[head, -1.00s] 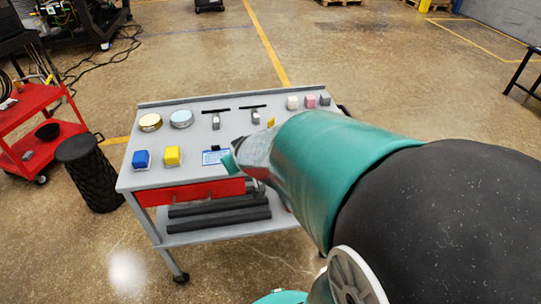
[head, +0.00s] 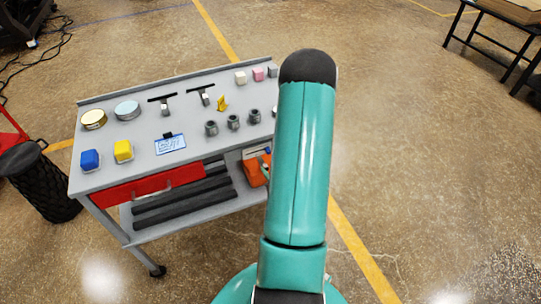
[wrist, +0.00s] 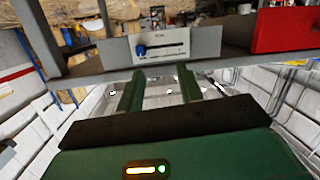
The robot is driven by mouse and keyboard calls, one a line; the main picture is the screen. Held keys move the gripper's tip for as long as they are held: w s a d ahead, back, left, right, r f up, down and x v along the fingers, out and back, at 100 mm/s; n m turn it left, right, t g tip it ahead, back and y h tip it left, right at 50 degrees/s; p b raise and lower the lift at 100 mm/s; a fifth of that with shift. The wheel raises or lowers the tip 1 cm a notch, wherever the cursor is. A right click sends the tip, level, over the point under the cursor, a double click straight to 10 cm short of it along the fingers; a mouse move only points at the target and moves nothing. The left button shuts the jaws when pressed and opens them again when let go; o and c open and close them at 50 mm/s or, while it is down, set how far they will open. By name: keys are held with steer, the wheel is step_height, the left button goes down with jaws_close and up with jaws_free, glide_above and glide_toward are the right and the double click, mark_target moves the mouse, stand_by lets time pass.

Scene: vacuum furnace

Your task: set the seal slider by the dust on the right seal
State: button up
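In the wrist view, a pale panel (wrist: 163,34) carries a horizontal slider slot with a small dark label above it. A blue slider knob (wrist: 141,50) sits at the slot's left end. My gripper (wrist: 160,71) points toward this panel from below, its two green fingers apart with nothing between them; it looks short of touching. In the head view the gripper is hidden behind my arm. I cannot make out a right seal or dust on it in either view.
A grey cart (head: 150,205) stands left of my arm with a red drawer (head: 155,187), tins, blocks and several grey cylinders on top. A black woven bin (head: 42,185) stands left of it. A red box (wrist: 285,30) is right of the panel.

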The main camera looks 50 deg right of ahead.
mark_target(269, 153)
steer(key=s+a+f+m+t+h, duration=0.1)
steer(key=s+f+m+h, duration=0.1)
steer(key=s, duration=0.5)
steer(key=x, duration=1.4)
steer(key=shift+w+r, duration=0.1)
steer(key=shift+c, duration=0.5)
jaws_close()
